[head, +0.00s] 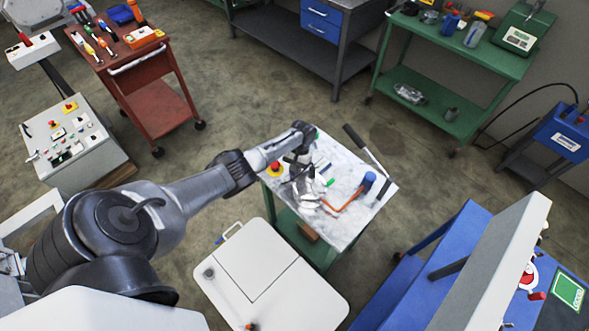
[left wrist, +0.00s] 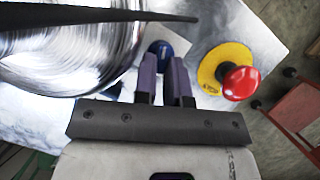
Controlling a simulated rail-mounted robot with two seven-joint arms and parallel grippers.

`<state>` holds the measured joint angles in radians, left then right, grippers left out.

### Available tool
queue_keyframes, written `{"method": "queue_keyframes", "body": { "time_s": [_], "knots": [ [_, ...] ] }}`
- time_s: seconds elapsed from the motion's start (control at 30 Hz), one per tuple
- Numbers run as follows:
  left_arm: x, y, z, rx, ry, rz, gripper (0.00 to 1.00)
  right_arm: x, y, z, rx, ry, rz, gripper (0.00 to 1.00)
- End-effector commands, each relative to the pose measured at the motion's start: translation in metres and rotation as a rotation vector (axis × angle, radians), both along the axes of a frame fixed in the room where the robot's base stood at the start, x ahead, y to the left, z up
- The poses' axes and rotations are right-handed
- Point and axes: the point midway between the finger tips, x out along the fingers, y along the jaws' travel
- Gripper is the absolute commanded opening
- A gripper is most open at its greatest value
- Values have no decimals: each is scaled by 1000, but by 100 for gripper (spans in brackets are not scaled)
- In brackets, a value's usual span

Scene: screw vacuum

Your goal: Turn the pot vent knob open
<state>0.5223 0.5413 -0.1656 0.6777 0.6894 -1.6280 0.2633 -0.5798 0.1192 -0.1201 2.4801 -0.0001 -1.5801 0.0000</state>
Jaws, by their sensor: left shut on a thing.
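The pot (left wrist: 75,45) is a shiny round metal vessel at the upper left of the left wrist view. In the head view it is a small bright shape on the silver-topped table (head: 357,172). A blue round knob (left wrist: 160,48) shows beside the pot, between the purple fingertips. My left gripper (left wrist: 162,68) is shut on this knob, with one finger on each side. In the head view my left gripper (head: 292,167) reaches down over the table's left part, and the knob is hidden there. My right gripper is not in view.
A red emergency button on a yellow base (left wrist: 238,82) stands just right of the fingers. A long dark bar (left wrist: 100,20) crosses above the pot. In the head view, an orange bent tube (head: 345,202) and a long-handled lever (head: 365,150) are on the table's right half.

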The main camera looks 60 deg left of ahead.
Motion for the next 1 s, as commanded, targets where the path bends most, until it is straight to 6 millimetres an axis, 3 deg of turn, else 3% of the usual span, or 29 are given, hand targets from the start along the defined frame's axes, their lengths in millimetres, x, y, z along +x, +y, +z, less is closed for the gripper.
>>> {"method": "queue_keyframes", "body": {
  "time_s": [0.3, 0.83, 0.87, 1.0],
  "knots": [
    [-3, -2, -6, 3, 6, -96, 0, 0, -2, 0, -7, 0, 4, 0],
    [-3, -2, -7, 3, 7, -111, 0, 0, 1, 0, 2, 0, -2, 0],
    [-3, -2, -7, 3, 6, -111, 14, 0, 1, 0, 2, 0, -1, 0],
    [-3, -2, -7, 2, 6, -110, 28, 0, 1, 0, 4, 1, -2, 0]
  ]
}}
